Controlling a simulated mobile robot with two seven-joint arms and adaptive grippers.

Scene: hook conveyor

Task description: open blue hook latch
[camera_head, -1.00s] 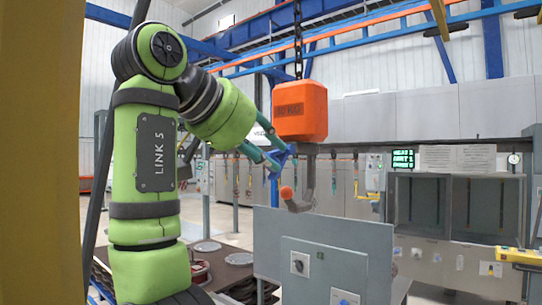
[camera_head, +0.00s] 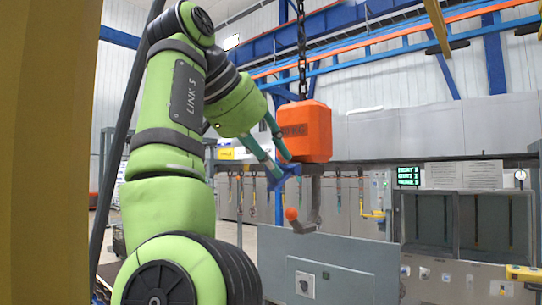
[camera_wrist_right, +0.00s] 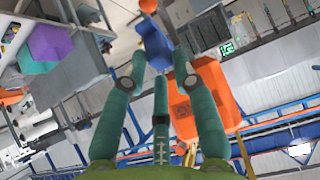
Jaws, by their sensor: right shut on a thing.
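An orange hook block (camera_head: 306,132) hangs from a chain. Below it is a grey hook (camera_head: 316,200) with an orange ball (camera_head: 291,214) at its tip. The blue latch (camera_head: 274,182) sits at the lower left of the block, above the ball. My right gripper (camera_head: 281,164), with teal fingers, is shut on the blue latch. In the right wrist view, the blue latch (camera_wrist_right: 156,48) is between the fingertips (camera_wrist_right: 158,68), with the orange block (camera_wrist_right: 206,97) to the right. The latch's far side and pivot are partly hidden. My left gripper is not in view.
A grey panel box (camera_head: 330,263) stands below the hook. A yellow post (camera_head: 45,150) fills the left edge. Blue and orange overhead rails (camera_head: 400,45) run above. Grey cabinets (camera_head: 465,215) line the back right.

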